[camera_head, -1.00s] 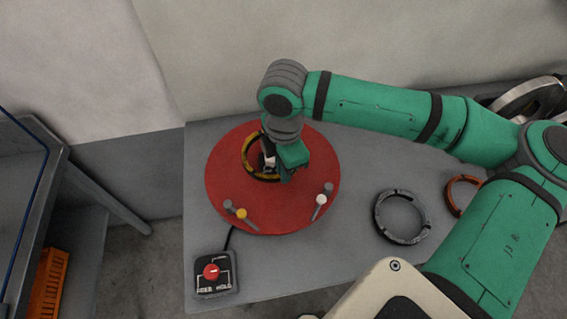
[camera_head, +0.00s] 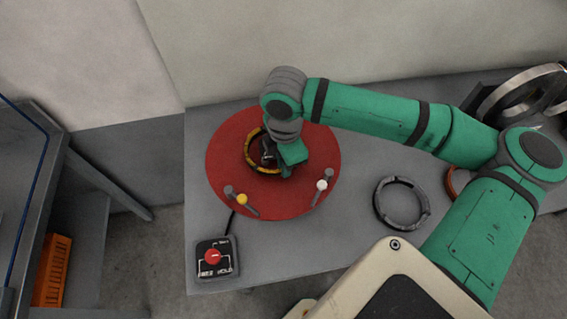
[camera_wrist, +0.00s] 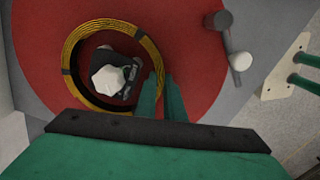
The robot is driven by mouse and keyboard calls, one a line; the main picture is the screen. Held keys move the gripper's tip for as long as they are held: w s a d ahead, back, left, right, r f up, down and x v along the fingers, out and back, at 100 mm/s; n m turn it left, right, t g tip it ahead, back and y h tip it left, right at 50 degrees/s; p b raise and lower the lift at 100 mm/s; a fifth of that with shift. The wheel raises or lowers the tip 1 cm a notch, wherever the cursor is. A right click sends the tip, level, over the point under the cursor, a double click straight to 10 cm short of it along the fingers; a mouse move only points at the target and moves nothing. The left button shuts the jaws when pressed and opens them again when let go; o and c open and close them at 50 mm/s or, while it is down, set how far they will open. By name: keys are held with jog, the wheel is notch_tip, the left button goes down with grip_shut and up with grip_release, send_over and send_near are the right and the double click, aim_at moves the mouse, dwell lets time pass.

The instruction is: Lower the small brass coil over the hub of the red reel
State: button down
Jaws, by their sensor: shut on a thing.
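The small brass coil (camera_head: 249,156) is a yellow ring with dark bands, over the middle of the red reel (camera_head: 225,185). My gripper (camera_head: 288,165) is shut on the ring's right side. In the wrist view, the fingers (camera_wrist: 160,95) hold the coil (camera_wrist: 72,48) at its lower right rim. The hub (camera_wrist: 107,82), with a pale top and dark parts, shows inside the ring, below and right of its middle. The ring surrounds the hub in that picture; how high it sits above the red face (camera_wrist: 35,40) I cannot tell.
A switch box (camera_head: 214,258) lies in front. A dark grey ring (camera_head: 380,203) lies on the grey table right of the reel, with an orange ring (camera_head: 451,182) beyond.

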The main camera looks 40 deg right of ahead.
jog(key=c, duration=1.8)
grip_release()
jog(key=shift+w, duration=0.1)
jog(key=shift+o, duration=0.2)
jog(key=shift+s+r, duration=0.1)
jog(key=shift+s, duration=0.1)
notch_tip(320, 180, up, 11)
jog(key=shift+f, duration=0.2)
jog(key=shift+w, duration=0.15)
jog(key=shift+d, duration=0.1)
